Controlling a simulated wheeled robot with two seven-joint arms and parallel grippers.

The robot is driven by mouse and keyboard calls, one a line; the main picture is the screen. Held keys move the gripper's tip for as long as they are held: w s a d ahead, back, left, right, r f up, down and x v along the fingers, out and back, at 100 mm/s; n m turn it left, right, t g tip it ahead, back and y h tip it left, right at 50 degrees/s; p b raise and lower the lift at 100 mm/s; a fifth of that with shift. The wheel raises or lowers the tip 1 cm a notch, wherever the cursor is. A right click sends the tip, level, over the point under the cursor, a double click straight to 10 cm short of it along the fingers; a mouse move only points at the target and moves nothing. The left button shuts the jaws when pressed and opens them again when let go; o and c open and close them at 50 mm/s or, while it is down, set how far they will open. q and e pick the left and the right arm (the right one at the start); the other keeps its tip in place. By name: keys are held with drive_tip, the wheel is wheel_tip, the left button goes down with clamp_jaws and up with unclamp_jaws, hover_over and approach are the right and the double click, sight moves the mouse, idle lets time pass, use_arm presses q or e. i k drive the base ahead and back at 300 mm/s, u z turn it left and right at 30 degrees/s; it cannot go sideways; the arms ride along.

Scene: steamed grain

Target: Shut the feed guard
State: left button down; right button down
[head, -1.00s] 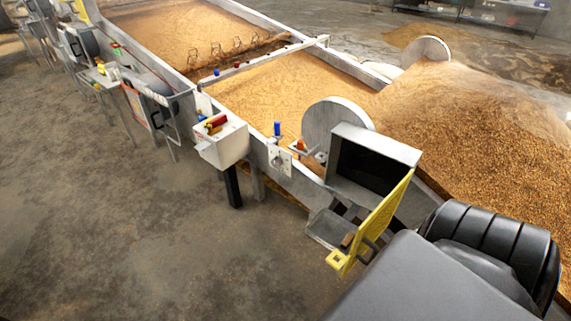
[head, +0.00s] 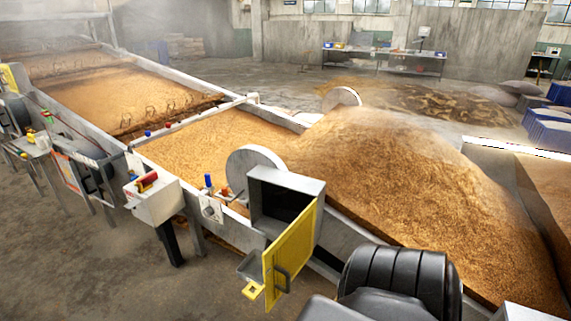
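The feed guard (head: 291,251) is a yellow hinged door with a dark handle (head: 281,279) and a yellow tab at its lower left corner. It stands open on a grey metal box (head: 290,181), and the box's dark inside shows. The box sits at the near end of the long grain trough. A black ribbed and grey part of my own arm shows at the bottom right, apart from the guard. Neither of my grippers is in the frame.
A heap of grain (head: 390,170) lies behind and right of the box. A white control box (head: 152,199) and blue-capped fitting (head: 208,182) are on the trough's near side. A small grey tray (head: 252,266) sits beside the guard. The floor at lower left is clear.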

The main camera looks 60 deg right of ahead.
sight(283, 262)
drive_tip(key=k, duration=0.55)
drive_tip(key=z, duration=1.65)
drive_tip(key=i, duration=0.5)
drive_tip(key=u, duration=0.05)
